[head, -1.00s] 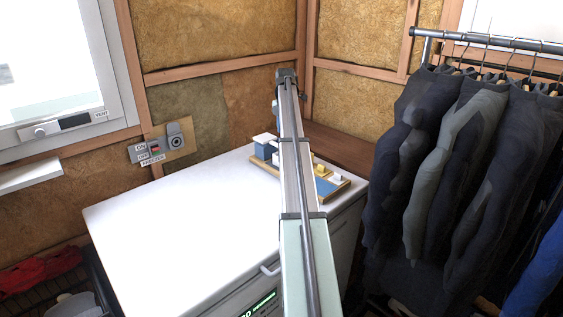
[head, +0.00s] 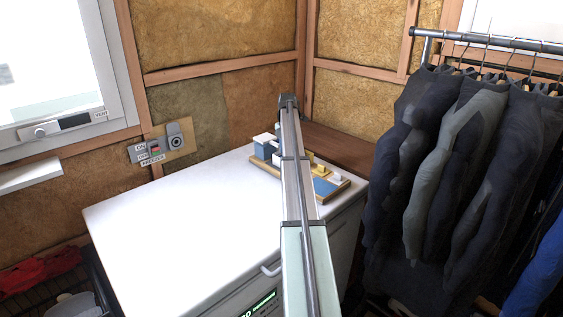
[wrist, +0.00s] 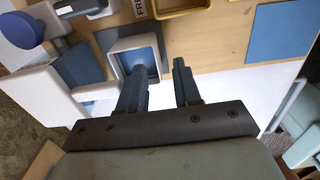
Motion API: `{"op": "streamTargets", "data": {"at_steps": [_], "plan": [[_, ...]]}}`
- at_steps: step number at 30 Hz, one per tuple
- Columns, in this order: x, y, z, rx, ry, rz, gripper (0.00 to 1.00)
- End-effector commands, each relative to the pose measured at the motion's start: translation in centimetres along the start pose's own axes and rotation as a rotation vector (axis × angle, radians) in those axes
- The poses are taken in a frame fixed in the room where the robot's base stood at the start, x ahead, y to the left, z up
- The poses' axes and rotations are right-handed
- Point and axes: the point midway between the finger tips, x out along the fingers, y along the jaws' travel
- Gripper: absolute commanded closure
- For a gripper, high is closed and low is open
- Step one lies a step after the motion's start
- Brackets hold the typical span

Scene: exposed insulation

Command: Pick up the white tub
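A small square white tub (wrist: 113,63) with a blue inside sits on a wooden board in the wrist view. My gripper (wrist: 158,68) is open, with a gap between its two dark fingers. The left finger overlaps the tub's lower part in the picture, and the right finger is just right of the tub. I see nothing between the fingers, and cannot tell whether they touch the tub. In the head view my arm hides my gripper and part of the board, and I cannot clearly pick out the tub there.
The wooden board (wrist: 222,42) also holds a larger white box (wrist: 38,97), a yellow tray (wrist: 180,8), a blue pad (wrist: 283,30) and a blue round-topped item (wrist: 22,28). The white freezer top (head: 190,225) is clear at left. Hanging dark clothes (head: 450,170) stand at right.

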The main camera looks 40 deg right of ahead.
Motion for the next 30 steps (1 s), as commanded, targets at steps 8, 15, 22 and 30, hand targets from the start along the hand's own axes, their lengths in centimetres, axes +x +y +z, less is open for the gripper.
{"op": "streamTargets", "data": {"at_steps": [8,15,22,30], "plan": [[3.6,0.3,-0.2,0.0,0.001,-0.001,0.67],[4.5,0.3,-0.1,0.0,0.0,0.0,0.67],[4.4,0.3,-0.1,0.0,0.0,0.0,0.8],[4.4,0.3,-0.1,0.0,0.0,0.0,1.0]]}}
